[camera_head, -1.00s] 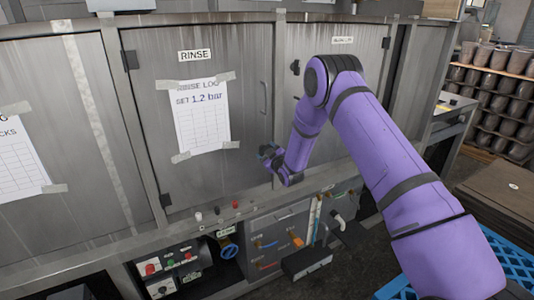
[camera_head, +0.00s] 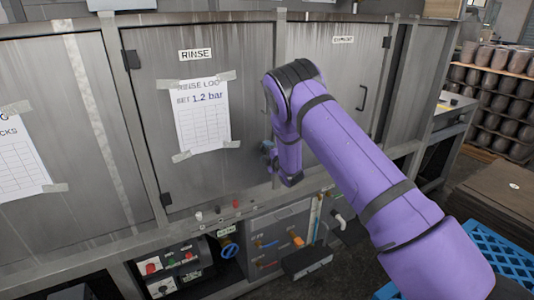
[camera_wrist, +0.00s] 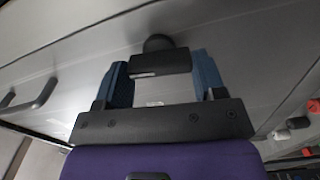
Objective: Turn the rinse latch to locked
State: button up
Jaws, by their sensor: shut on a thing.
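The rinse door (camera_head: 240,75) is the grey metal panel under the RINSE label (camera_head: 195,55) in the head view, and it looks closed. In the wrist view the dark rinse latch (camera_wrist: 160,63), a short bar on a round base, sits between my gripper's two blue fingers. My gripper (camera_wrist: 162,76) is shut on this latch. In the head view my gripper (camera_head: 268,150) is at the right edge of the rinse door, and the latch itself is hidden there. I cannot read any locked mark.
A taped rinse log sheet (camera_head: 203,115) hangs on the door. A ledge below carries small knobs (camera_head: 236,204), with a control box (camera_head: 170,268) and a blue valve wheel (camera_head: 230,250) underneath. The neighbouring door has a handle (camera_head: 362,97). A blue crate (camera_head: 505,255) stands at the right.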

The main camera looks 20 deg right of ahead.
jog(key=shift+n, duration=0.7)
jog(key=o, duration=0.9)
jog(key=v, duration=1)
jog(key=shift+s, duration=0.4)
